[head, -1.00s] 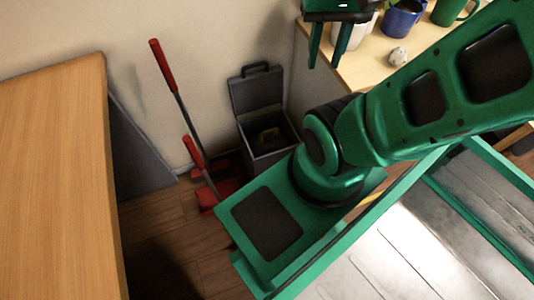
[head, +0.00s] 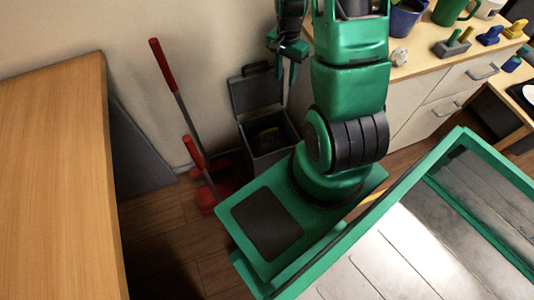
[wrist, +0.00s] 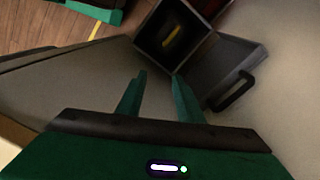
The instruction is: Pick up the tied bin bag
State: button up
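The dark grey bin (head: 270,155) stands on the floor against the wall, its lid (head: 257,90) raised. A dark bag with a yellow part (head: 267,134) shows dimly inside; in the wrist view the yellow part (wrist: 173,38) lies deep in the bin (wrist: 150,42). Its knot is too dark to make out. My gripper (head: 283,80) is above the bin, near the raised lid, with its fingers apart and empty. In the wrist view my gripper (wrist: 160,75) points toward the bin opening, clear of the bag.
A red-handled broom and dustpan (head: 205,190) stand left of the bin. A wooden table (head: 55,180) fills the left side. A counter (head: 430,65) with mugs and small items is at the right. The lid handle (wrist: 232,92) lies right of my fingers.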

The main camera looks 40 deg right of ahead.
notch_tip(320, 180, down, 10)
jog(key=w+a+f+m, duration=0.1)
jog(key=m, duration=0.2)
jog(key=m+y, duration=0.2)
jog(key=m, duration=0.1)
send_near(269, 131)
jog(key=shift+s+d+f+t, duration=0.2)
jog(key=shift+d+f+t, duration=0.05)
jog(key=shift+d+t, duration=0.1)
jog(key=f, duration=0.5)
jog(key=shift+w+a+f, duration=0.1)
jog(key=shift+w+a, duration=0.05)
jog(key=shift+a, duration=0.2)
jog(key=shift+w+a+f, duration=0.1)
jog(key=shift+a+f, duration=0.1)
jog(key=shift+f, duration=0.65)
jog(key=shift+w+a+f, duration=0.1)
jog(key=shift+a+f, duration=0.05)
jog(key=shift+f, duration=0.75)
jog(key=shift+w+a+f, duration=0.1)
jog(key=shift+a+f, duration=0.1)
jog(key=shift+f, duration=0.65)
jog(key=shift+c, duration=0.2)
grip_shut()
